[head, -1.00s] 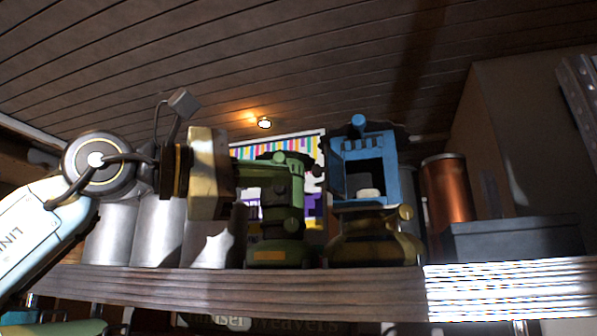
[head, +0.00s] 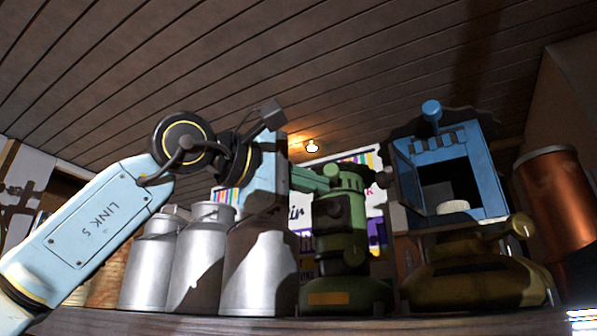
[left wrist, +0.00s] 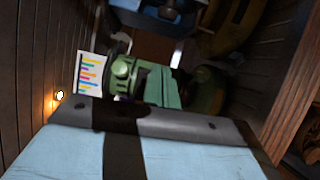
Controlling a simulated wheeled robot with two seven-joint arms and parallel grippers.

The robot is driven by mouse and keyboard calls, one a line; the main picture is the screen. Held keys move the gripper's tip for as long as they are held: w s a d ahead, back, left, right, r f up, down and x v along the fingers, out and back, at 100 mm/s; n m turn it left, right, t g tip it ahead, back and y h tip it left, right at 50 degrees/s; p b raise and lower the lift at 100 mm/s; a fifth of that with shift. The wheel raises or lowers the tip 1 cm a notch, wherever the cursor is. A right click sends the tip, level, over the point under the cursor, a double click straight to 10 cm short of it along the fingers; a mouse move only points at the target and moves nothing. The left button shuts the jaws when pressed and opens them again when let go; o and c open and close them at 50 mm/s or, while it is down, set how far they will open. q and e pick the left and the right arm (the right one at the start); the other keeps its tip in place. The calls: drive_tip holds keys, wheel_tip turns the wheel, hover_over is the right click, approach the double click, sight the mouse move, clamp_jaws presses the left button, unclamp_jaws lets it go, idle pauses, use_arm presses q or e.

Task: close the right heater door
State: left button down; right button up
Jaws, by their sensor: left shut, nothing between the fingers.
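The right heater (head: 475,150) is blue with a dark brass base (head: 470,280) and stands on the shelf at the right of the head view. Its front is open and a pale round piece shows inside. A narrow blue panel (head: 408,178) at the opening's left edge looks like its door, swung open. A green heater (head: 345,235) stands left of it. My left gripper (head: 316,181) is shut and empty, pointing right, its green fingers at the green heater's top. Contact cannot be told. The fingers also show in the left wrist view (left wrist: 163,85). My right gripper is out of view.
Several metal milk cans (head: 200,260) stand on the shelf (head: 200,324) left of the green heater. A copper cylinder (head: 560,200) stands right of the blue heater. A colourful poster (head: 375,205) is behind. Little room separates the two heaters.

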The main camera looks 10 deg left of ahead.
sight(398, 184)
use_arm(q)
drive_tip(key=w+d+p, duration=0.1)
drive_tip(key=d, duration=0.5)
drive_tip(key=shift+w+d+p, duration=0.35)
drive_tip(key=shift+d+p, duration=0.05)
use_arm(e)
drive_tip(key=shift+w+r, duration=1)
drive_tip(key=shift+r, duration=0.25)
use_arm(q)
drive_tip(key=shift+s, duration=0.15)
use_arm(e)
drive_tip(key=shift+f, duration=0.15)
use_arm(q)
drive_tip(key=shift+s+d+n+t+y+b, duration=0.2)
drive_tip(key=shift+d+n+t+y+b, duration=0.1)
drive_tip(key=shift+n+y+b, duration=0.15)
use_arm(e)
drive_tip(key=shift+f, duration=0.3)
use_arm(q)
drive_tip(key=shift+s, duration=0.2)
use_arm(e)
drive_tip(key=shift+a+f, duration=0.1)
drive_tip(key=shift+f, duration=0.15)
